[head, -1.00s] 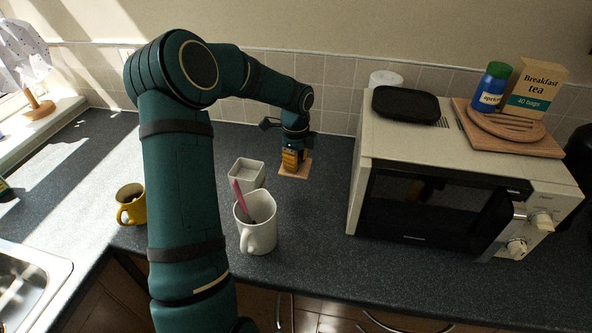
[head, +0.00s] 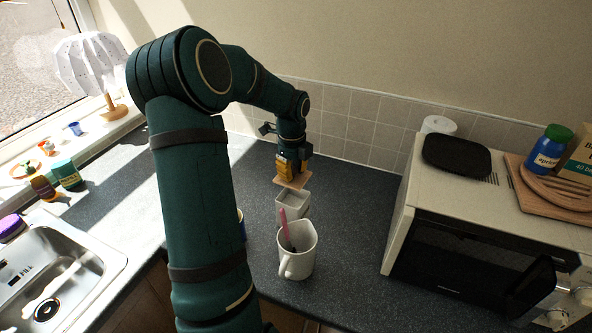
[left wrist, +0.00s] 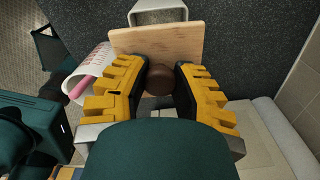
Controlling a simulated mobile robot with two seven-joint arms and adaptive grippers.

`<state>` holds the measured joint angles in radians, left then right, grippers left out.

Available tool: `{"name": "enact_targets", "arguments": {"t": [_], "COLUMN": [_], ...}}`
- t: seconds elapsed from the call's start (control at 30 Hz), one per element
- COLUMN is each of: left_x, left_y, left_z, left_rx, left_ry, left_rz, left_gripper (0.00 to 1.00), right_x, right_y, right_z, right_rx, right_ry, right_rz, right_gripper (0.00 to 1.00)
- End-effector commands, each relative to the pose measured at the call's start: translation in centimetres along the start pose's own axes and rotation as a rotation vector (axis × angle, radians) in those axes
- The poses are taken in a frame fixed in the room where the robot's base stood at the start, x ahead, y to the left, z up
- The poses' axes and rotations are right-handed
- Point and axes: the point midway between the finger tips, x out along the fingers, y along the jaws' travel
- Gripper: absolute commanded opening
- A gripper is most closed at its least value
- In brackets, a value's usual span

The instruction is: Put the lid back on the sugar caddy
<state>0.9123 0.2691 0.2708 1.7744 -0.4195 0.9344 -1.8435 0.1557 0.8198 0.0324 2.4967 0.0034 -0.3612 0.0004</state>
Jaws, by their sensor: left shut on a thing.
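The lid is a square wooden plate (head: 293,181) with a round brown knob (left wrist: 160,80). My left gripper (head: 287,167) is shut on the knob and holds the lid raised off the worktop. The sugar caddy (head: 293,207) is a white, square, open-topped box on the worktop, just in front of and below the lid in the head view. In the left wrist view a piece of the caddy (left wrist: 158,12) shows past the lid's far edge; the lid hides the rest. I cannot tell how much of the lid is over the caddy. My right gripper is not in view.
A white mug (head: 300,262) with a pink-handled utensil (head: 285,228) stands right in front of the caddy. A microwave (head: 450,255) stands to the right, the sink (head: 95,262) at left. The tiled wall (head: 345,125) is behind. Worktop between caddy and microwave is clear.

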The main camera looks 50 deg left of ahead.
Motion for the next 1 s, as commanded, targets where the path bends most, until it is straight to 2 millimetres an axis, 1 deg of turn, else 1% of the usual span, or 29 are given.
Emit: {"name": "enact_targets", "arguments": {"t": [0.03, 0.33, 0.6, 0.73, 1.0], "left_x": [0.7, 3.3, 5.2, 5.5, 5.5], "left_y": [0.0, 0.0, 0.0, 0.0, 0.0], "left_z": [0.0, 0.0, 0.1, 0.1, 0.1], "left_rx": [0.000, 0.000, 0.001, 0.000, 0.000], "left_ry": [0.000, 0.000, 0.000, 0.000, 0.000], "left_rz": [0.000, 0.001, 0.001, 0.001, 0.000], "left_gripper": [0.00, 0.00, 0.00, 0.00, 0.00], "right_x": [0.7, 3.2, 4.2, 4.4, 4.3], "right_y": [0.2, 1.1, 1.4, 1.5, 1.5], "right_z": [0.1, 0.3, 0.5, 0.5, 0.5], "right_rx": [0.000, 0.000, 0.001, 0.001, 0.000], "right_ry": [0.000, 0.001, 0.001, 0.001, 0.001], "right_rz": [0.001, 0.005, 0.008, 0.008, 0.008], "right_gripper": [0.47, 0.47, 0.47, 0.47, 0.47]}}
